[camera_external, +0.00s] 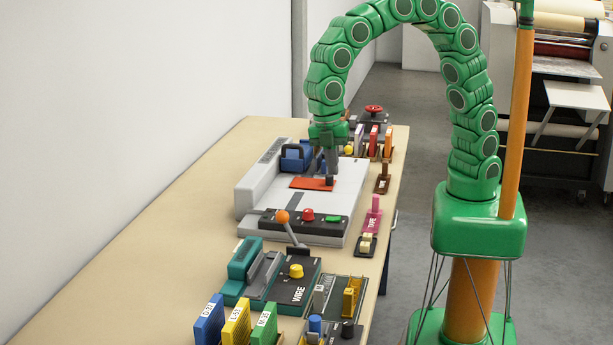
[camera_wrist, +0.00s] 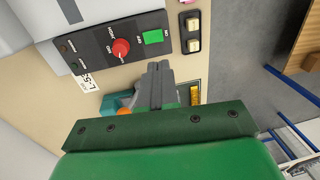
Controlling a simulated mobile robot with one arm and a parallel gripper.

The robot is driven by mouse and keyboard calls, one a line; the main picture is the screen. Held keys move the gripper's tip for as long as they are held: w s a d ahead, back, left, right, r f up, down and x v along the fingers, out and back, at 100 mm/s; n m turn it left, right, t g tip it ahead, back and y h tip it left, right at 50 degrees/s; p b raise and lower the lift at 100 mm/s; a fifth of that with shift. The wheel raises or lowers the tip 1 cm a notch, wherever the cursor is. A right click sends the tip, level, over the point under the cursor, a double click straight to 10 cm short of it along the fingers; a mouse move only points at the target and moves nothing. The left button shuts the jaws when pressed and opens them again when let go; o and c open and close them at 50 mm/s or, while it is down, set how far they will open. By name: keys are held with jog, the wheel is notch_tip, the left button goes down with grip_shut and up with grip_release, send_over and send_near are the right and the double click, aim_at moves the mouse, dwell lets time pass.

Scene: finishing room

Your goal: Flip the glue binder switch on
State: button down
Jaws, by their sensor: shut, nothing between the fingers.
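A large light-grey machine (camera_external: 262,192) stands mid-table, with a dark front panel (camera_external: 270,222). The panel carries a red knob (camera_external: 307,215) and a green switch (camera_external: 333,220). I cannot read a glue binder name. In the wrist view the panel (camera_wrist: 90,50) shows the red knob (camera_wrist: 120,47) and the green switch (camera_wrist: 153,37) close up, with small white lettering. The switch position is unclear. My gripper (camera_external: 331,176) points down over the machine, behind the panel in the external view. In the wrist view my gripper's fingers (camera_wrist: 160,70) are together and empty.
An orange-ball lever (camera_external: 283,217) rises near the panel. A teal machine marked WIRE (camera_external: 300,283) stands in front. A pink TAPE item (camera_external: 373,218) and two cream switches (camera_wrist: 192,34) sit along the right edge. Bare table (camera_external: 180,225) lies to the left.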

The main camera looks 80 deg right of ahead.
aim_at(338, 218)
jog(key=f, duration=0.4)
jog(key=s+f, duration=0.1)
jog(key=f, duration=0.6)
jog(key=shift+s+f, duration=0.2)
jog(key=shift+f, duration=0.25)
jog(key=shift+s+f, duration=0.1)
jog(key=shift+f, duration=0.1)
jog(key=shift+w+r, duration=0.2)
jog(key=shift+w, duration=0.6)
jog(key=shift+r, duration=0.15)
notch_tip(338, 218, up, 14)
jog(key=s, duration=0.1)
jog(key=shift+s, duration=0.35)
